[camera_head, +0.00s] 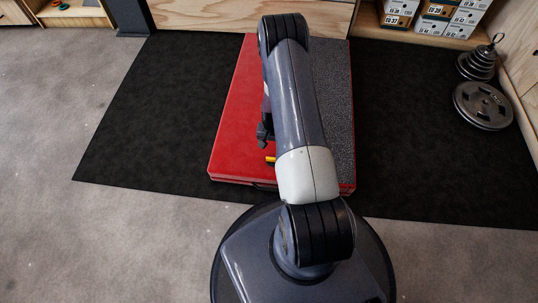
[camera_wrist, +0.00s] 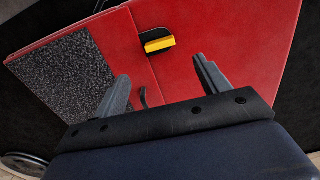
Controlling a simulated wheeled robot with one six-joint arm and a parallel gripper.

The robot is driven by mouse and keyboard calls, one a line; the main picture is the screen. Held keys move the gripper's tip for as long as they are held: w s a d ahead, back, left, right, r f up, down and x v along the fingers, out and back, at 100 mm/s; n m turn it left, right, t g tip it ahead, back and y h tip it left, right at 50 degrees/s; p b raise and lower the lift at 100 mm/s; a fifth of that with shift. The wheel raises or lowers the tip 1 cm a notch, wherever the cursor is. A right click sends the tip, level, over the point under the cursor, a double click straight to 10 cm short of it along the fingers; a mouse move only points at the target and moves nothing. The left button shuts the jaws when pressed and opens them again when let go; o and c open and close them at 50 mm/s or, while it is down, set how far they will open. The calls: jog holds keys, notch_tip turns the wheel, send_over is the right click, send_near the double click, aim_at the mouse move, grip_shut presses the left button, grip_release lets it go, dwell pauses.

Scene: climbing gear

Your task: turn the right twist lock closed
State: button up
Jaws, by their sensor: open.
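A red pad (camera_head: 235,125) lies on the dark mat, with a grey speckled panel (camera_head: 337,95) along its right side. One twist lock with a yellow handle on a black plate shows near the pad's front edge (camera_head: 270,159) and in the wrist view (camera_wrist: 159,44). I cannot tell whether it is the right one; my arm hides much of the pad. My gripper (camera_head: 264,134) is over the red part, behind the lock in the head view. In the wrist view my gripper (camera_wrist: 162,70) is open and empty, its fingers apart, with the lock beyond the fingertips.
A small dark curved piece (camera_wrist: 144,97) shows by the left finger in the wrist view. A black mat (camera_head: 150,110) surrounds the pad. Weight plates (camera_head: 483,104) lie at the right, and boxes (camera_head: 438,12) sit on a shelf at the back. Floor left of the pad is clear.

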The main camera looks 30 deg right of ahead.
aim_at(272, 158)
notch_tip(272, 158, down, 11)
jog(key=b, duration=0.3)
jog(key=shift+r, duration=0.2)
jog(key=shift+c, duration=0.5)
jog(key=c, duration=0.9)
jog(key=shift+b, duration=0.3)
